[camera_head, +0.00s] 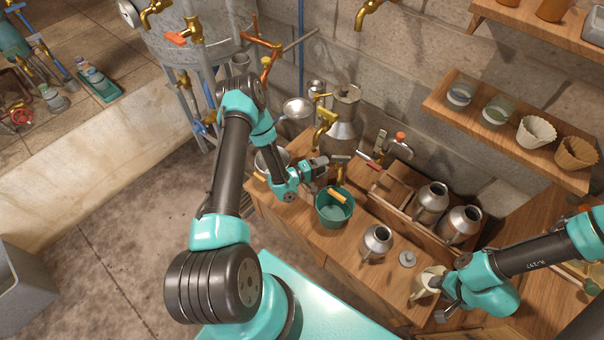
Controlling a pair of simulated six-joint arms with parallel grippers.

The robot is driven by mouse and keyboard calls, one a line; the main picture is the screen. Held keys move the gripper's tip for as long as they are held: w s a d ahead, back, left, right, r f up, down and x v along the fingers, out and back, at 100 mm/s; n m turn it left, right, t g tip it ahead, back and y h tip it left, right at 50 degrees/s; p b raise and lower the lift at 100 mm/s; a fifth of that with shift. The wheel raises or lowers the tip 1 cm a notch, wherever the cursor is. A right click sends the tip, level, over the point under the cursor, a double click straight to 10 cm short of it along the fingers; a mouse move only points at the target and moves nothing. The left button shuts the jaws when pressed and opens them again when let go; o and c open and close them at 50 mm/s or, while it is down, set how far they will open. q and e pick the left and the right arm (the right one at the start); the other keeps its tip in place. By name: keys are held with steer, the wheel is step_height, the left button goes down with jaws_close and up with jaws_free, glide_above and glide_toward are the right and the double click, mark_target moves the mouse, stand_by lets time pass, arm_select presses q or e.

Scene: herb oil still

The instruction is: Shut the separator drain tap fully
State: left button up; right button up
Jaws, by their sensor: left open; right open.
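A metal vessel (343,128) that looks like the separator stands at the back of the wooden bench. A brass tap (327,122) sits on its front, and a lower brass fitting (340,170), perhaps the drain tap, hangs above a green bucket (333,209). Its lever position is too small to tell. My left gripper (321,162) is open, just left of the lower fitting; I cannot tell if they touch. My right gripper (436,294) is open at a cream jug (427,283) on the bench's front right; whether it touches the jug is unclear.
Metal cans (377,241) and a small grey lid (407,259) stand on the bench. A wooden rack (399,208) holds two more cans. A shelf (437,104) with cups hangs at the right.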

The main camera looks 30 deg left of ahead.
arm_select(q)
steer(key=v, duration=0.9)
